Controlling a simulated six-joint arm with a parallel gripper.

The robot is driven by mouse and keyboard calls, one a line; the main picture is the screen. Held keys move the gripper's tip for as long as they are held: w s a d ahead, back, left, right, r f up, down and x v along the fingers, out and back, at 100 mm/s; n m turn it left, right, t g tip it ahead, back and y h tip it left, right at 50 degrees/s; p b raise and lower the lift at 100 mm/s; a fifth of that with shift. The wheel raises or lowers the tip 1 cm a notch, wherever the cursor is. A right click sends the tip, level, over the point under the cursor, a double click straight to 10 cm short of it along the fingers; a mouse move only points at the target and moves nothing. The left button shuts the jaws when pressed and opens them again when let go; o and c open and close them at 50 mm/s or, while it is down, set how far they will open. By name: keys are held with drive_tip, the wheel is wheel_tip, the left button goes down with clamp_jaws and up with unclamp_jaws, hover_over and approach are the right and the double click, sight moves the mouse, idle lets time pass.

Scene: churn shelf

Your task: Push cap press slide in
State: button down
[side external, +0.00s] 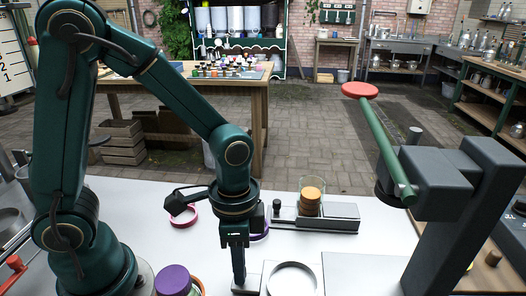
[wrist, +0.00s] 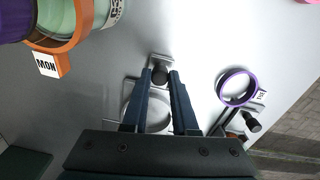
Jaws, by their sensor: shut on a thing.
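The press (side external: 440,180) stands at the right of the side view, with a green lever (side external: 385,145) raised and tipped by a red knob. Its metal slide (side external: 250,284) lies low on the white bench and bears a round recess (side external: 293,279). My gripper (side external: 239,280) points straight down at the slide's left end. In the wrist view my gripper (wrist: 160,74) is shut on the slide's dark knob (wrist: 160,76). The round recess shows between the fingers, partly hidden by them. A jar with a purple cap (side external: 173,279) stands left of my gripper, inside an orange ring.
A glass (side external: 311,196) with stacked brown discs stands on a grey fixture behind the slide. A pink ring (side external: 183,215) and a purple ring (wrist: 237,87) lie on the bench. The orange ring (wrist: 65,45) carries a "MON" tag. Bare bench lies between slide and jar.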

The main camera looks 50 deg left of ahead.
drive_tip(key=shift+w, duration=0.1)
idle(0.3)
hover_over(311, 288)
drive_tip(key=shift+w, duration=0.15)
idle(0.5)
drive_tip(key=c, duration=0.7)
unclamp_jaws()
drive_tip(key=shift+r, duration=0.1)
wheel_tip(311, 288, up, 5)
drive_tip(key=shift+a, duration=0.15)
